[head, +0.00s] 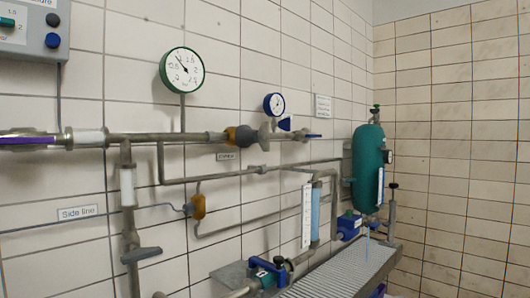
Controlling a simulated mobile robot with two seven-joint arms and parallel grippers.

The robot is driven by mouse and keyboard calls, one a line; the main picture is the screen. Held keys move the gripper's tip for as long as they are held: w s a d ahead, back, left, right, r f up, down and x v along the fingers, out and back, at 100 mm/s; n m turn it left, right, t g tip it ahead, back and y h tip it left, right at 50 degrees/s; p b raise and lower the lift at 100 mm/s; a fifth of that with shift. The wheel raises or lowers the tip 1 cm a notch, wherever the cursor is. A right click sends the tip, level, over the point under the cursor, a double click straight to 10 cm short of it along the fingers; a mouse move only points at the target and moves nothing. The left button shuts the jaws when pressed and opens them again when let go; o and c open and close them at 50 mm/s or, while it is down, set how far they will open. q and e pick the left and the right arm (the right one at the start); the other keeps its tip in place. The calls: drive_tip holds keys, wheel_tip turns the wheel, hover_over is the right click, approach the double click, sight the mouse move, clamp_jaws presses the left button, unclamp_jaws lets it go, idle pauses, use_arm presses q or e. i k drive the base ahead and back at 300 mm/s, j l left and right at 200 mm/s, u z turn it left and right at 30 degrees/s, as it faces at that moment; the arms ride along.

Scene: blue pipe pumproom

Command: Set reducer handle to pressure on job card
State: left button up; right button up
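What looks like the pressure reducer (243,135), a brass-yellow and dark body, sits in the upper grey pipe at the centre. A grey rounded part, perhaps its handle (267,134), is at its right end; its setting cannot be read. A green-rimmed gauge (182,70) stands on the pipe to the left, its needle pointing up and left. A small blue-rimmed gauge (274,104) is above the reducer's right side. A white sheet (322,107), possibly the job card, is on the wall to the right; its text is too small to read. Neither gripper is in view.
A grey control box (30,28) hangs at upper left. A purple lever (27,140) and a blue lever (314,136) lie along the upper pipe. A green tank (368,168) stands at right. A ribbed bench (345,270) and a green-and-blue pump (268,275) are below.

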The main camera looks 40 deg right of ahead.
sight(263, 131)
drive_tip(key=k+l+u, duration=0.4)
drive_tip(key=k+l, duration=0.6)
drive_tip(key=k, duration=0.05)
